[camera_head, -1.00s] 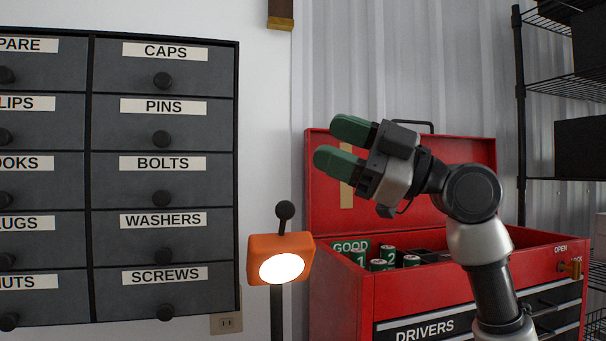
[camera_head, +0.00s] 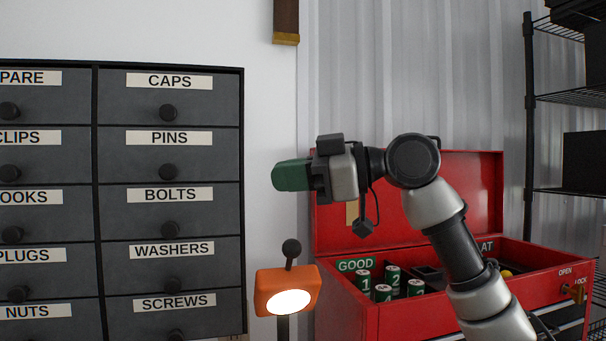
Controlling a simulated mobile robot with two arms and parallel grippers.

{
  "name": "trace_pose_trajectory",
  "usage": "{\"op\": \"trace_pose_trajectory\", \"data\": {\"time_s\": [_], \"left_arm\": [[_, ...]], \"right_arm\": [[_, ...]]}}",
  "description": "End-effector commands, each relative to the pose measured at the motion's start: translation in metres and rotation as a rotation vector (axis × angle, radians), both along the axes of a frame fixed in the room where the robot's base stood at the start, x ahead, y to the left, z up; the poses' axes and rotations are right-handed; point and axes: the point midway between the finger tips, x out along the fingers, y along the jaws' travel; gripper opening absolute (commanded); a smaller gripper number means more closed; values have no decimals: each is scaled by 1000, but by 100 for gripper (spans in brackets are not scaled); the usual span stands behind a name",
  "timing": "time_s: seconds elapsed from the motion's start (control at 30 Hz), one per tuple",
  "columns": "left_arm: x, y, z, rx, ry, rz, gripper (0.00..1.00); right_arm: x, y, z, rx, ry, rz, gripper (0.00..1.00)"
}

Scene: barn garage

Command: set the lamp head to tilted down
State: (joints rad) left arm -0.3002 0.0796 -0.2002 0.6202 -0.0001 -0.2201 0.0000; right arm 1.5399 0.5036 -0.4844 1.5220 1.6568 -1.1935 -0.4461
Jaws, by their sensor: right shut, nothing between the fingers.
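The lamp has an orange head (camera_head: 268,281) with a glowing round face. It stands on a dark post at the lower middle, and its lit face points toward me and somewhat downward. A black ball-ended handle (camera_head: 291,249) sticks up from the top of the head. My right gripper (camera_head: 276,176), with green fingers, is above the lamp handle and slightly left of it, clear of it. It points left, and its fingers are shut and empty. My left gripper is not in view.
A dark labelled drawer cabinet (camera_head: 170,223) stands at the left. An open red toolbox (camera_head: 395,322) with green batteries (camera_head: 363,283) in it is at the right, under my right arm. A black wire shelf (camera_head: 529,130) stands at the far right.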

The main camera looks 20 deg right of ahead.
Motion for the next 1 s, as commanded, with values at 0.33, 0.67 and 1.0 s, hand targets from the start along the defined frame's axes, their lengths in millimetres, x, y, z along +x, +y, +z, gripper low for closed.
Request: {"op": "trace_pose_trajectory", "data": {"time_s": [0.33, 0.67, 1.0], "left_arm": [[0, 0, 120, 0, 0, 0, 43], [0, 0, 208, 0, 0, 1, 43], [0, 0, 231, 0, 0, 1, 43]], "right_arm": [[53, 38, 11, -350, 796, -238, 0], [67, -1, 42, -569, 1353, -808, 0], [64, -30, 58, -599, 1528, -1128, 0]]}}
